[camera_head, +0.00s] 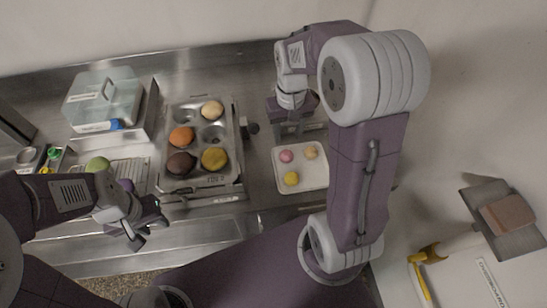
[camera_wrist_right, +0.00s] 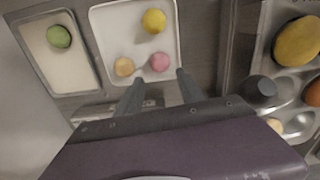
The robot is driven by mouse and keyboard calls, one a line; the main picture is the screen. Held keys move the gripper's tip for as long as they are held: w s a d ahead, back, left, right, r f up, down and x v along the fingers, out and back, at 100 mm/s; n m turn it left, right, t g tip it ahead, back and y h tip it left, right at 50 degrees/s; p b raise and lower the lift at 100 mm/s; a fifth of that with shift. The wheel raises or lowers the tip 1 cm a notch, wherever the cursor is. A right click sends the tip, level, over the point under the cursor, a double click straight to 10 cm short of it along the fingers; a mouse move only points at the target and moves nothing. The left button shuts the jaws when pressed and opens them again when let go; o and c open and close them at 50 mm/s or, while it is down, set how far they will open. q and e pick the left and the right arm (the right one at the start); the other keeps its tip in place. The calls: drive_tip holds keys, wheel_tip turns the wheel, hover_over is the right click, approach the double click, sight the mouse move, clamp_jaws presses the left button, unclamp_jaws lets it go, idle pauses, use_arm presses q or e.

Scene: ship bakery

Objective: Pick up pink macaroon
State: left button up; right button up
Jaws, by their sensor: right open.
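The pink macaroon (camera_head: 287,156) lies on a white tray (camera_head: 315,178) with a yellow macaroon (camera_head: 291,178) and a beige macaroon (camera_head: 310,152). In the right wrist view the pink macaroon (camera_wrist_right: 160,62) is just beyond the fingertips, roughly between them. There the beige macaroon (camera_wrist_right: 124,66) is to its left and the yellow one (camera_wrist_right: 154,21) behind it. My right gripper (camera_wrist_right: 160,84) is open and empty. In the head view its fingers are mostly hidden by my arm. My left gripper (camera_head: 149,231) appears open and empty, over the counter's front edge.
A metal muffin tin (camera_head: 198,112) with several round pastries stands left of the white tray. A lidded clear box (camera_head: 103,98) is further left. A green macaroon (camera_wrist_right: 59,36) lies in a neighbouring tray (camera_wrist_right: 75,75). A wall bounds the right side.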

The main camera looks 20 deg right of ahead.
sight(287, 152)
drive_tip(key=shift+s+d, duration=0.2)
drive_tip(key=shift+s, duration=0.05)
drive_tip(key=f, duration=0.3)
drive_tip(key=shift+w+a+f, duration=0.2)
drive_tip(key=shift+w+f, duration=0.05)
drive_tip(key=shift+f, duration=0.15)
wheel_tip(287, 152, down, 5)
drive_tip(key=shift+s+r, duration=0.15)
drive_tip(key=shift+r, duration=0.05)
drive_tip(key=shift+w+f, duration=0.2)
drive_tip(key=shift+f, duration=0.1)
drive_tip(key=shift+s, duration=0.1)
drive_tip(key=c, duration=0.6)
